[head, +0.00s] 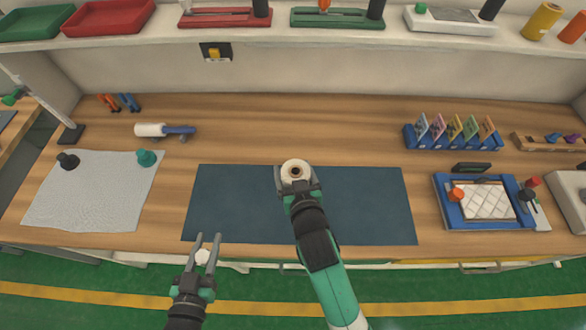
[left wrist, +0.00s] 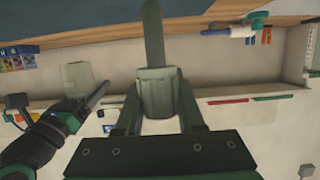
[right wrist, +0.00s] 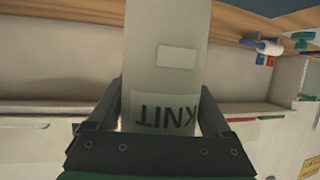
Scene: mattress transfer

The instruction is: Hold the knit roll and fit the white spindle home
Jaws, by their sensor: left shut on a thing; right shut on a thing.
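The knit roll (head: 295,170) is in my right gripper (head: 297,185), above the blue mat's back edge; its round end with a brown core ring faces the head camera. In the right wrist view the pale roll (right wrist: 168,70) stands between both fingers, its KNIT label upside down. My left gripper (head: 207,250) is shut on the white spindle (head: 202,257), near the mat's front left corner. In the left wrist view the spindle's thick body (left wrist: 158,92) is between the fingers and its thin rod points up in the picture. The spindle is apart from the roll.
The blue mat (head: 225,205) is clear. At left are a grey cloth (head: 95,195) with black and green knobs and a white roller (head: 150,130). At right are a blue card rack (head: 450,143) and a blue tray (head: 450,212) with a quilted pad. A shelf (head: 340,38) runs behind.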

